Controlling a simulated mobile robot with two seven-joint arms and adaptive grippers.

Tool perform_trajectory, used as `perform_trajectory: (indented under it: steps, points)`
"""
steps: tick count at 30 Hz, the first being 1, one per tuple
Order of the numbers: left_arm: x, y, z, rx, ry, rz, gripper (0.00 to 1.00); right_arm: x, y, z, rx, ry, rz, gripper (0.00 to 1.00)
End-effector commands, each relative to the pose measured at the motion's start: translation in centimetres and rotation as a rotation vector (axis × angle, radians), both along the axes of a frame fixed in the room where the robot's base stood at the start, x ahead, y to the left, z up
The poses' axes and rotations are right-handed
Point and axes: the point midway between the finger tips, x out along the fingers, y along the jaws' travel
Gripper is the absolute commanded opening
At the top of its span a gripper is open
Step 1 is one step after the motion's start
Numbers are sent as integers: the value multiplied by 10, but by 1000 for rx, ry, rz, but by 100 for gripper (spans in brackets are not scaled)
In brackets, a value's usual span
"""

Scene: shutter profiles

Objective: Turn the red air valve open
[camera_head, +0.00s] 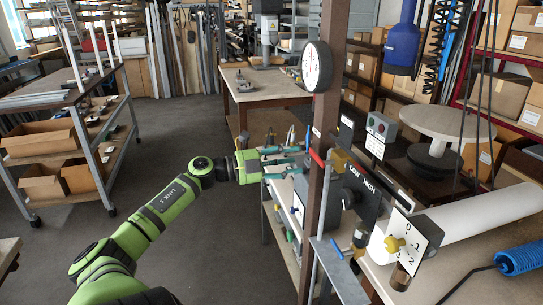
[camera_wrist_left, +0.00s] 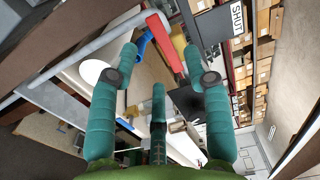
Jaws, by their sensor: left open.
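The red valve lever (camera_head: 317,158) sits beside the brown post at the bench, next to a brass valve body (camera_head: 338,160). In the left wrist view the red lever (camera_wrist_left: 164,42) slants between and beyond the fingertips, with brass (camera_wrist_left: 179,40) at its right. A SHUT label (camera_wrist_left: 237,19) shows at the upper right there. My left gripper (camera_head: 293,161) is open and empty just left of the lever and post. Its teal fingers (camera_wrist_left: 160,55) spread either side of the lever in the wrist view; contact cannot be told. My right gripper is out of view.
The brown post (camera_head: 320,190) carries a round gauge (camera_head: 317,67) and stands close to the gripper. A grey pipe (camera_head: 311,230) runs beside it. A LOW/HIGH panel (camera_head: 358,190), yellow knob (camera_head: 394,244) and blue-handled valve (camera_head: 340,248) crowd the right.

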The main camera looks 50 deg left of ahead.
Motion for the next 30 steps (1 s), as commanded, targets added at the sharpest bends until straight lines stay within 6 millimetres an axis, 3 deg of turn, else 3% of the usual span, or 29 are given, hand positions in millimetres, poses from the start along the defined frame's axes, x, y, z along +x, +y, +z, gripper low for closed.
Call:
perform_trajectory:
  steps: [3, 9, 30]
  points:
    - [-20, 9, -2, -1, 4, 3, 49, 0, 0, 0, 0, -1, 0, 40]
    - [-41, 17, 0, -2, 1, 1, 49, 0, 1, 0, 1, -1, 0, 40]
    - [-45, 19, -1, -3, 1, 2, 49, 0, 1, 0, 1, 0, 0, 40]
